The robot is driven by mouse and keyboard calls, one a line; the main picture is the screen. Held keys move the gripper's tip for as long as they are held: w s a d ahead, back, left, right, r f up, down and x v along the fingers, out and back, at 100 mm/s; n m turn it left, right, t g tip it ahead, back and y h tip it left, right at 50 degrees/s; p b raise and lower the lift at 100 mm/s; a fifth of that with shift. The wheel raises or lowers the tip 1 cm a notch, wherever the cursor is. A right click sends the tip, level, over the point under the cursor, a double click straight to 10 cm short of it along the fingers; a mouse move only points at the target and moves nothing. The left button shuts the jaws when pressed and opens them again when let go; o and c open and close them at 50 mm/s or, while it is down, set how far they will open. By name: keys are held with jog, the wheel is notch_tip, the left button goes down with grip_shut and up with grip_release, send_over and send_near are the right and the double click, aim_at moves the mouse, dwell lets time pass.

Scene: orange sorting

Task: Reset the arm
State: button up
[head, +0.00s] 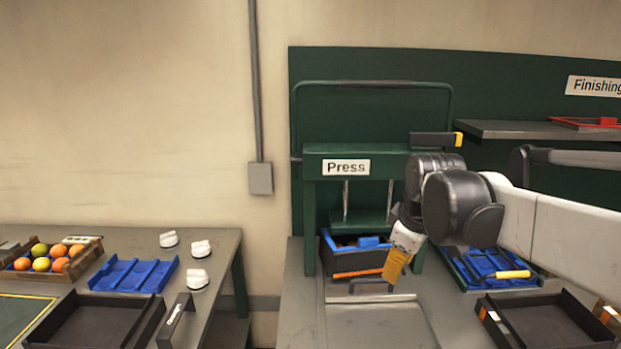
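My arm reaches in from the right edge, with its dark joints in front of the right side of the press (345,150). My gripper (398,262) is at the arm's end, pointing down in front of the press, with a white body and an orange-yellow lower part. Its fingers are too small to make out, so I cannot tell whether it is open or shut or holds anything. It overlaps the right edge of the dark bin under the press in the picture; I cannot tell whether they touch.
A dark bin (348,261) with blue and orange contents sits under the press. A blue tray (462,272) with a yellow-handled tool and a black tray (548,322) are at right. The left table holds a fruit crate (85,258), a blue ribbed tray (135,275) and white knobs (200,248).

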jog(key=s+f+m+t, duration=0.1)
jog(key=s+f+m, duration=0.2)
jog(key=s, duration=0.7)
jog(key=s+f+m+t, duration=0.1)
jog(key=s+f+m, duration=0.3)
jog(key=s, duration=0.6)
jog(key=m, duration=0.2)
jog(key=shift+s+f+m+t, duration=0.15)
jog(key=shift+f+m+t, duration=0.05)
jog(key=shift+m+t, duration=0.2)
